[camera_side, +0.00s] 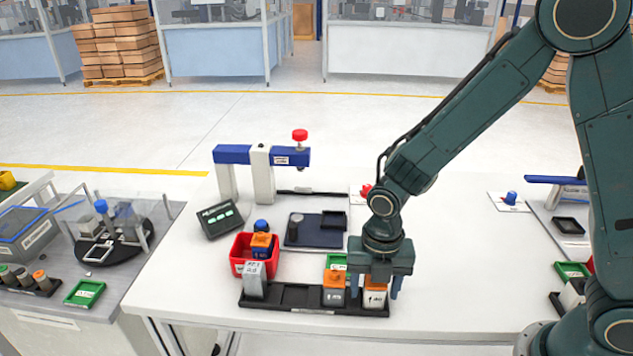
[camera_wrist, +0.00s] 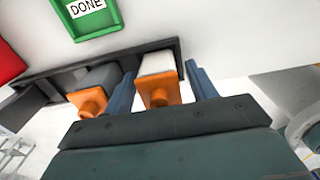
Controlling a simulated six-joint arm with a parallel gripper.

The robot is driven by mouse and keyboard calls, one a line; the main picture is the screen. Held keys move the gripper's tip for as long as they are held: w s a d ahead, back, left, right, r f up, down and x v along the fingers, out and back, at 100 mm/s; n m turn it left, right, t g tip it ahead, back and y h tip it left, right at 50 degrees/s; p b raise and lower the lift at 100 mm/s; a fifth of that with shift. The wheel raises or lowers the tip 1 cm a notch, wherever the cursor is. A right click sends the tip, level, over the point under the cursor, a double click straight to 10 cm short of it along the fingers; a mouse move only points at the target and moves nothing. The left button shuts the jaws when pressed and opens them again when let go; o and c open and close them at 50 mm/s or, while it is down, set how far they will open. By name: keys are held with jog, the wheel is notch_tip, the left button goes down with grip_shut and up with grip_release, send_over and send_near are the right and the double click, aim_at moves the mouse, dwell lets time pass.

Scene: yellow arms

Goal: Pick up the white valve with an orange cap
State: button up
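The white valve with an orange cap (camera_side: 375,298) stands at the right end of a black rack (camera_side: 302,298). In the wrist view its white body (camera_wrist: 157,64) and orange cap (camera_wrist: 160,92) show between my fingers. My gripper (camera_side: 378,289) is open and lowered around the valve, one finger on each side. In the wrist view my gripper (camera_wrist: 162,85) shows gaps between both fingers and the valve. A grey valve with an orange cap (camera_side: 334,291) stands just left of it in the rack, close to my left finger; it also shows in the wrist view (camera_wrist: 90,99).
A grey valve (camera_side: 254,280) stands at the rack's left end. A red bin (camera_side: 240,262) holds a valve with an orange part. A green tray marked DONE (camera_wrist: 86,20) lies behind the rack. A press (camera_side: 262,172) stands farther back. The table right of my gripper is clear.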

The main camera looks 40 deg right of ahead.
jog(key=c, duration=0.9)
jog(key=shift+r, duration=0.1)
notch_tip(320, 180, up, 20)
jog(key=shift+f, duration=0.1)
dwell(0.6)
